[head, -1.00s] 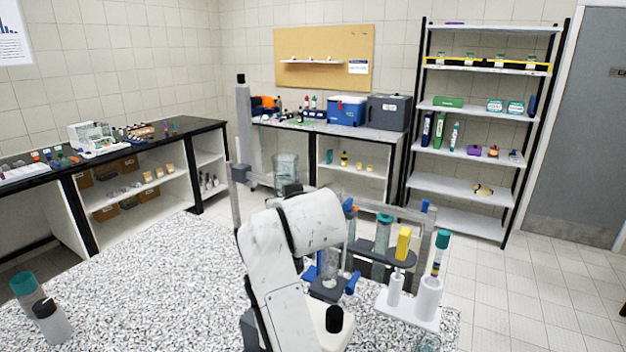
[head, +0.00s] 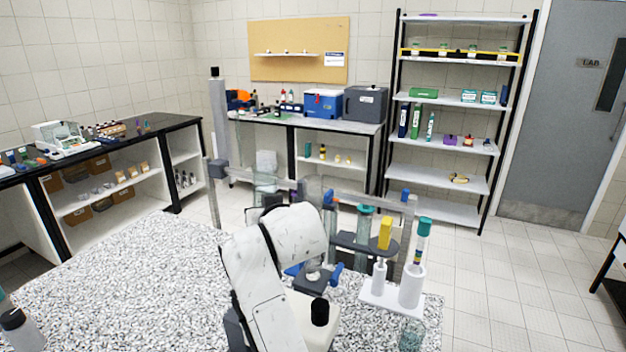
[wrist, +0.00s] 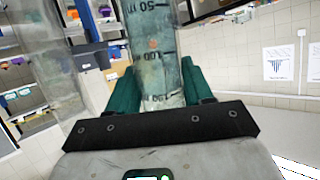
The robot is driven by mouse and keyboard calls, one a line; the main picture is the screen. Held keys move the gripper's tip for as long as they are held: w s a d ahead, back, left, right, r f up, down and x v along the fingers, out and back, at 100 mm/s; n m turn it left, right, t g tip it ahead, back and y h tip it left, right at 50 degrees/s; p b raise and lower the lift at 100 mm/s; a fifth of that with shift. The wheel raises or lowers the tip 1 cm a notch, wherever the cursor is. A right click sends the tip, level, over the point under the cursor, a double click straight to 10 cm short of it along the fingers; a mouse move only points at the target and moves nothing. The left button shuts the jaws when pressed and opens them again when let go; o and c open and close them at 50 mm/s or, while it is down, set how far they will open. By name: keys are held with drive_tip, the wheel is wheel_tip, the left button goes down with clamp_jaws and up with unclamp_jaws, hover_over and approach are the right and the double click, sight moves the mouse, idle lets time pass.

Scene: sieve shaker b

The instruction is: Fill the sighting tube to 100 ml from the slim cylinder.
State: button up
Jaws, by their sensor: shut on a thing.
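My gripper (wrist: 150,95) is shut on a clear graduated cylinder, which looks like the slim cylinder (wrist: 148,50). Dark teal fingers press both its sides in the wrist view. A liquid level cannot be made out. Another clear tube (wrist: 48,60) stands to its left, apart from the fingers; I cannot tell whether it is the sighting tube. A clear tube with a blue part (head: 330,215) stands in the frame beyond my arm.
A dark holder (head: 350,243) carries a yellow block (head: 385,233) and a teal-capped tube (head: 363,235). A white stand (head: 378,294) with a teal-topped item is at right, near a glass beaker (head: 411,335). The speckled table (head: 130,270) is mostly clear at left.

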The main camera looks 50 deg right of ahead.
sight(265, 175)
drive_tip(key=m+b, duration=0.1)
drive_tip(key=m+y+b, duration=0.1)
drive_tip(key=shift+s+f+t+b, duration=0.1)
drive_tip(key=shift+f+t+b, duration=0.1)
drive_tip(key=shift+t+b, duration=0.15)
wheel_tip(265, 175, up, 5)
drive_tip(key=m+t+y+b, duration=0.1)
drive_tip(key=m, duration=0.1)
drive_tip(key=m+t+y+b, duration=0.1)
drive_tip(key=m+b, duration=0.1)
drive_tip(key=shift+m+y, duration=0.3)
idle(0.3)
drive_tip(key=shift+a+b, duration=0.15)
drive_tip(key=shift+b, duration=0.2)
drive_tip(key=shift+w+a+r+m+t+y+b, duration=0.15)
drive_tip(key=shift+r+m+t+y+b, duration=0.2)
drive_tip(key=shift+r+m, duration=0.45)
drive_tip(key=shift+w+a+r+m+t+y+b, duration=0.15)
drive_tip(key=shift+r+m+t+b, duration=0.15)
drive_tip(key=shift+r+m+b, duration=0.35)
idle(2.3)
drive_tip(key=shift+s+d+r+m+t+p, duration=0.1)
drive_tip(key=shift+r+m+t+p, duration=0.1)
drive_tip(key=shift+r+m, duration=0.3)
drive_tip(key=shift+s+d+r+m+t+p, duration=0.1)
drive_tip(key=shift+r+m+t, duration=0.1)
drive_tip(key=shift+r+m, duration=0.2)
idle(1.2)
